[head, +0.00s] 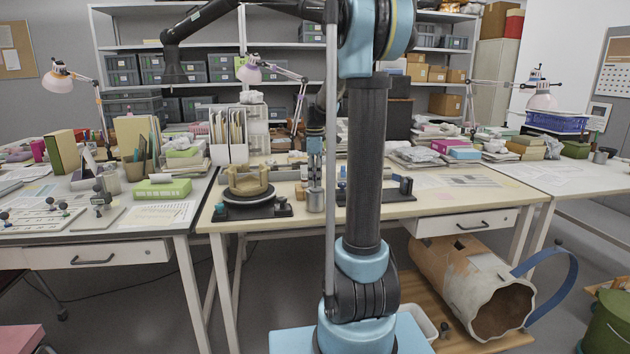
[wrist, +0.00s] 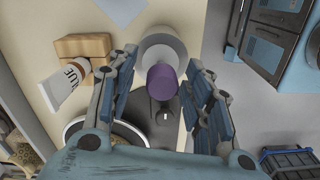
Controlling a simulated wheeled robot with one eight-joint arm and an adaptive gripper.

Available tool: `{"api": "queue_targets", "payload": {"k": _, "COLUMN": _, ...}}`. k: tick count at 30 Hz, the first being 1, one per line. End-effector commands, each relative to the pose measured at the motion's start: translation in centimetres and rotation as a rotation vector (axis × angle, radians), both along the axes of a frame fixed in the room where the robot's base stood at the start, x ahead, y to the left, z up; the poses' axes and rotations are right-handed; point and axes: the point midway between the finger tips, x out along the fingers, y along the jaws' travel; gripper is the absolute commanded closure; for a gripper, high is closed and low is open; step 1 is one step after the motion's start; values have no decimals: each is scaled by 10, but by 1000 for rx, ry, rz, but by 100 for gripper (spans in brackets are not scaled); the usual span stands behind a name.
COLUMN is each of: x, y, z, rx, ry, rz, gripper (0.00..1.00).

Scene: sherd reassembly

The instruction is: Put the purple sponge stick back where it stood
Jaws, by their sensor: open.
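The purple sponge stick (wrist: 163,80) shows in the wrist view as a rounded purple end between the two fingers. It overlaps the edge of a pale round cup (wrist: 165,45). I cannot tell whether it stands in the cup or in front of it, and the rest of the stick is hidden. My gripper (wrist: 163,88) is open, with a finger on each side of the purple end and visible gaps. In the head view my gripper (head: 315,180) is above a small metal cup (head: 315,200) on the wooden table. The sponge stick is not clear there.
A glue tube (wrist: 66,86) and brown blocks (wrist: 85,46) lie left of the fingers. A tan broken pot (head: 248,183) sits on a black turntable (head: 249,196) left of the metal cup. A black board (head: 378,194) lies to the right.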

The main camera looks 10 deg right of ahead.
Motion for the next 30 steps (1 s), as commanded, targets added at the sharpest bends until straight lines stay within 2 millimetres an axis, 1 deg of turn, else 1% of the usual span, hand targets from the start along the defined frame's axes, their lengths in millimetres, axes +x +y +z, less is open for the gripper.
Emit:
{"api": "queue_targets", "payload": {"k": 5, "x": 0, "y": 0, "z": 25, "rx": 0, "ry": 0, "rz": 0, "gripper": 54}}
{"api": "queue_targets", "payload": {"k": 12, "x": 1, "y": 1, "z": 68, "rx": 0, "ry": 1, "rz": 0, "gripper": 54}}
{"api": "queue_targets", "payload": {"k": 18, "x": 1, "y": 1, "z": 96, "rx": 0, "ry": 1, "rz": 0, "gripper": 54}}
{"api": "queue_targets", "payload": {"k": 21, "x": 1, "y": 1, "z": 105, "rx": 0, "ry": 1, "rz": 0, "gripper": 54}}
{"api": "queue_targets", "payload": {"k": 24, "x": 1, "y": 1, "z": 110, "rx": 0, "ry": 1, "rz": 0, "gripper": 54}}
{"api": "queue_targets", "payload": {"k": 30, "x": 1, "y": 1, "z": 112, "rx": 0, "ry": 1, "rz": 0, "gripper": 54}}
